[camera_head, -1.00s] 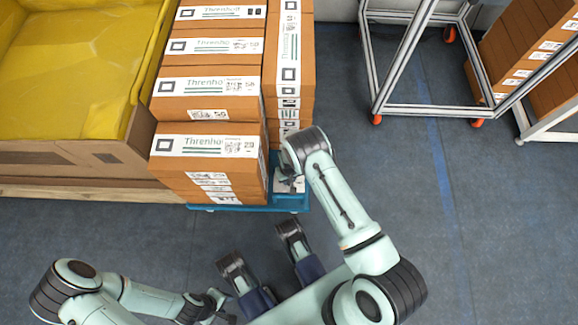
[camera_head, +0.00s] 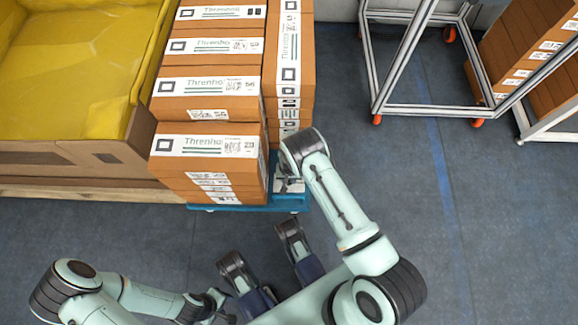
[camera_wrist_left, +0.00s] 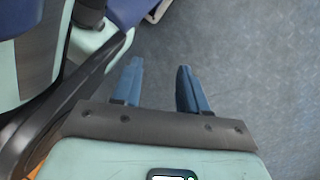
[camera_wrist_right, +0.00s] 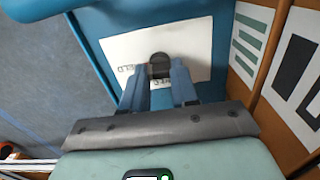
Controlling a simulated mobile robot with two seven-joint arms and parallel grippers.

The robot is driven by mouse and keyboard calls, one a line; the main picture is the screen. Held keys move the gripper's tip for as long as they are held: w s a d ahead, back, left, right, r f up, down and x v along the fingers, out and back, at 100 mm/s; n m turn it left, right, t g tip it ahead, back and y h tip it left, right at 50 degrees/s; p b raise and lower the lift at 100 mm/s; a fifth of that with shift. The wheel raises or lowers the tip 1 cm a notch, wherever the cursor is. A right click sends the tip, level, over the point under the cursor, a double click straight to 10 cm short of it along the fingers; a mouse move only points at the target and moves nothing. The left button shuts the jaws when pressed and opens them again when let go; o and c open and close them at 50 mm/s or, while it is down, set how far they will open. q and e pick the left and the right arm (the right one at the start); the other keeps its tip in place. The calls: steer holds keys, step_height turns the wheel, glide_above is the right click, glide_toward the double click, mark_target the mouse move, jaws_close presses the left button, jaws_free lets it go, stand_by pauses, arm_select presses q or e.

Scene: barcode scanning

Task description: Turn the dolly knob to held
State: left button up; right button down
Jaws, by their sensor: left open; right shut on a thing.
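The dolly (camera_head: 235,207) is a low blue platform stacked with orange-brown boxes. In the right wrist view its blue corner (camera_wrist_right: 90,22) carries a white label plate (camera_wrist_right: 197,50) with dark lettering, partly hidden; one word looks like "HELD". A small dark knob (camera_wrist_right: 160,62) sits on the plate. My right gripper (camera_wrist_right: 160,80) reaches down over the plate with its blue fingers closed on the knob. In the head view my right wrist mostly hides this spot. My left gripper (camera_wrist_left: 157,80) is open and empty, away from the dolly, low in the head view (camera_head: 216,303).
Boxes (camera_head: 208,160) stand right beside my right gripper on the dolly. A large carton with yellow lining (camera_head: 75,70) is at the left. A metal frame cart (camera_head: 430,108) on orange casters stands at the upper right. The floor between is clear.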

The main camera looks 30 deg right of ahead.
steer(key=c, duration=0.9)
jaws_free()
steer(key=shift+o, duration=0.2)
arm_select(q)
steer(key=w+d+r+t+p, duration=0.1)
steer(key=w+r+t+p, duration=0.2)
steer(key=w, duration=0.6)
step_height(320, 180, up, 3)
steer(key=shift+f+m+p, duration=0.2)
steer(key=shift+m+p, duration=0.1)
steer(key=shift+p, duration=0.5)
arm_select(e)
step_height(320, 180, up, 13)
steer(key=shift+r, duration=0.2)
arm_select(q)
steer(key=shift+s, duration=0.1)
